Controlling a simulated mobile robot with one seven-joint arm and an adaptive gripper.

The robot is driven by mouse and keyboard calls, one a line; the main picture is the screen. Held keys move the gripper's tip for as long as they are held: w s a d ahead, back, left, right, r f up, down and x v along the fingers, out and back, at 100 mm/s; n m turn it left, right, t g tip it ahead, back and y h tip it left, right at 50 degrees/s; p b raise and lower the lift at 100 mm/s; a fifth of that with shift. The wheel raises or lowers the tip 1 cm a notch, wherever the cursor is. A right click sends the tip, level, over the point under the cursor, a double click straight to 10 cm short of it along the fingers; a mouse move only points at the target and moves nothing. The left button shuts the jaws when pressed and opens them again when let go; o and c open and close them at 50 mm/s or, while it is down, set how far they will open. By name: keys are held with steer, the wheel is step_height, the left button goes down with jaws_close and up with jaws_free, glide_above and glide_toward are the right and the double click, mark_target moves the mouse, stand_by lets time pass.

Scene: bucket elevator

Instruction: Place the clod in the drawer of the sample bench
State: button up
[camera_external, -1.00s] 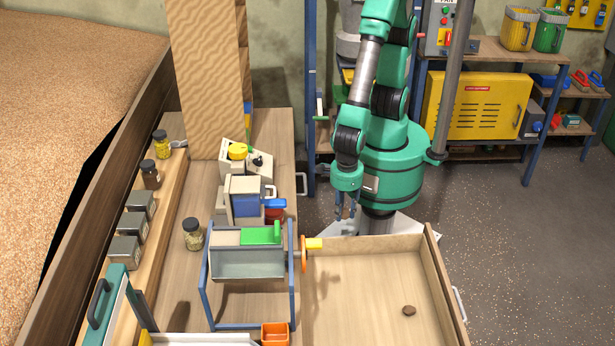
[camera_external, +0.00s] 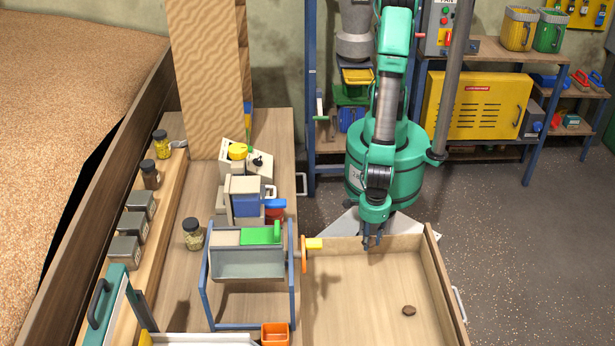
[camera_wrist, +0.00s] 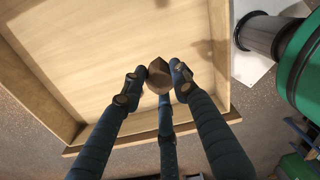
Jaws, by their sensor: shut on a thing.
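A brown, angular lump, which looks like the clod (camera_wrist: 159,75), is held between the fingertips of my gripper (camera_external: 372,243) in the wrist view. My gripper points down over the far edge of the open drawer (camera_external: 350,290) of the sample bench (camera_external: 270,135). The drawer's pale wooden floor also shows beyond the fingers in the wrist view (camera_wrist: 90,60). A second small brown lump (camera_external: 409,310) lies on the drawer floor toward the near right.
A blue-framed device with a grey trough (camera_external: 247,262) stands on the bench left of the drawer, its orange wheel (camera_external: 303,255) beside the drawer's left edge. An orange bin (camera_external: 275,334) stands at the front. Most of the drawer floor is clear.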

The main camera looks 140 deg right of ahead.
step_height(320, 180, down, 18)
steer(key=shift+r, duration=0.15)
steer(key=shift+w, duration=0.1)
stand_by(0.3)
steer(key=b, duration=0.3)
glide_above(356, 321)
steer(key=shift+f, duration=0.75)
steer(key=shift+f, duration=0.1)
steer(key=shift+f+b, duration=0.75)
steer(key=shift+f, duration=0.9)
steer(key=shift+f, duration=0.15)
steer(key=o, duration=1)
steer(key=shift+o, duration=0.7)
